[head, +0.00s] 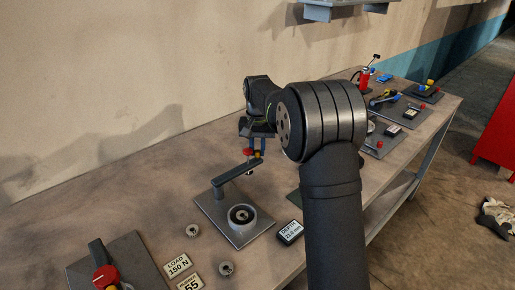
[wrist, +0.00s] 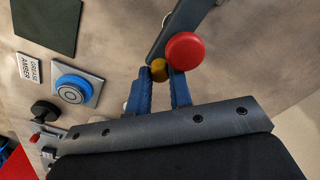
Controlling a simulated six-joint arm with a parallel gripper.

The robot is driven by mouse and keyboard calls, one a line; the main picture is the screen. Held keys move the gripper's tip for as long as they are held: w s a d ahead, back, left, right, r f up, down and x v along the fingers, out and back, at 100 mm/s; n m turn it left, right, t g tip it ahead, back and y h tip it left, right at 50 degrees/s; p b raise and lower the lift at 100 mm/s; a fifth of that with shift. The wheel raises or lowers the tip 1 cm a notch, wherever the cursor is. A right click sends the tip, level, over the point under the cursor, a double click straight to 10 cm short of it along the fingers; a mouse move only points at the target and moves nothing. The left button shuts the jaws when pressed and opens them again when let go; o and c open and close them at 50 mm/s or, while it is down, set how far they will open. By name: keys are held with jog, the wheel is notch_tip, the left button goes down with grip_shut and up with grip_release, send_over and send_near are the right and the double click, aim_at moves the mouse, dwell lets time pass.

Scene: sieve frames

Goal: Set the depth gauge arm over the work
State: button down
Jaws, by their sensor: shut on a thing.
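The depth gauge has a grey base plate (head: 212,212) with a post and a dark arm (head: 236,171). The arm points to the back right, beside and behind the round metal cup (head: 251,223) with the work in it, not above it. A red knob (head: 248,152) and a small ochre knob (head: 258,155) are at the arm's far end. My gripper (head: 255,148) is at that end. In the wrist view my gripper's blue fingers (wrist: 160,78) are shut on the ochre knob (wrist: 158,69), with the red knob (wrist: 186,53) just beside it.
A DEPTH display box (head: 289,232) stands right of the plate. Two small round parts (head: 192,230) and a LOAD 150 N card (head: 177,264) lie in front. Another red-knobbed fixture (head: 105,277) stands front left. Several fixtures line the bench's right side. A wall closes the back.

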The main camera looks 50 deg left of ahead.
jog(key=shift+d, duration=0.1)
jog(key=s+d+m, duration=0.4)
jog(key=d+m, duration=0.4)
jog(key=d, duration=0.2)
jog(key=s+d+m, duration=0.5)
jog(key=s+m, duration=0.4)
jog(key=s, duration=0.2)
jog(key=shift+s+d+m, duration=0.3)
jog(key=shift+s, duration=0.05)
jog(key=c, duration=1.3)
grip_release()
